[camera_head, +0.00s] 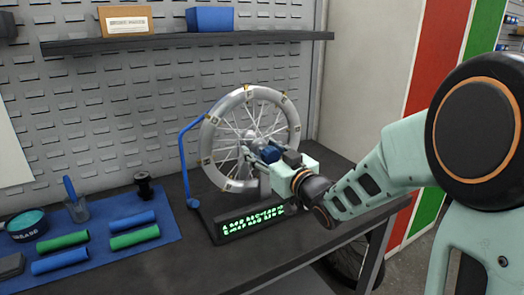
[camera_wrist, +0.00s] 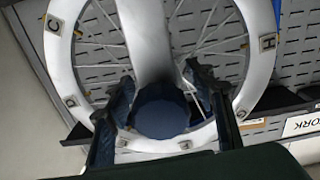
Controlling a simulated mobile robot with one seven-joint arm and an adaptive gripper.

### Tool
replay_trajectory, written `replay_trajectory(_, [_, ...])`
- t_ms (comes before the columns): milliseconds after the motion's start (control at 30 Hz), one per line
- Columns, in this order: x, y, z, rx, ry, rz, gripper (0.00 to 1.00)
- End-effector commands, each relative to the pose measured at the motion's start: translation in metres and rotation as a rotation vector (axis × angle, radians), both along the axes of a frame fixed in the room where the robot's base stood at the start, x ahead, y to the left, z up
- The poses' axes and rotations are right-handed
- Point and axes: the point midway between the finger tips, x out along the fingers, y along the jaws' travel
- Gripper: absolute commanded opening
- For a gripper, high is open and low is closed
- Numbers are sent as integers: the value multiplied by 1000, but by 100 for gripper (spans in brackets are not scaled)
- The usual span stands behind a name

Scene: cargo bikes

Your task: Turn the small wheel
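A silver wheel (camera_head: 210,134) with letter tags on its rim stands upright in a stand with a blue bent arm (camera_head: 183,155). A small blue round knob (camera_wrist: 162,108) sits in front of the wheel's hub; it also shows in the head view (camera_head: 267,155). My gripper (camera_wrist: 160,85) is at the knob, with one dark finger on each side. I cannot tell whether both fingers press on it. The silver wheel's rim (camera_wrist: 258,68) shows behind the fingers. In the head view my gripper (camera_head: 268,153) covers part of the hub.
A display with green lit characters (camera_head: 253,220) is at the stand's base. A blue mat (camera_head: 110,226) on the dark bench holds green and blue grips, a grease tub (camera_head: 26,225) and a cup (camera_head: 77,210). A shelf (camera_head: 180,41) with boxes hangs above.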

Motion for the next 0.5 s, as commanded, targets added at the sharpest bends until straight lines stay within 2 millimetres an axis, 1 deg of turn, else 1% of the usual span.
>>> replay_trajectory(133, [-2,-2,0,0,0,-1,50])
replay_trajectory(233, [-10,-8,0,-1,-1,-2,50])
replay_trajectory(367, [-30,-22,1,-1,-1,-4,50])
replay_trajectory(500, [-56,-39,0,-1,-1,-4,50])
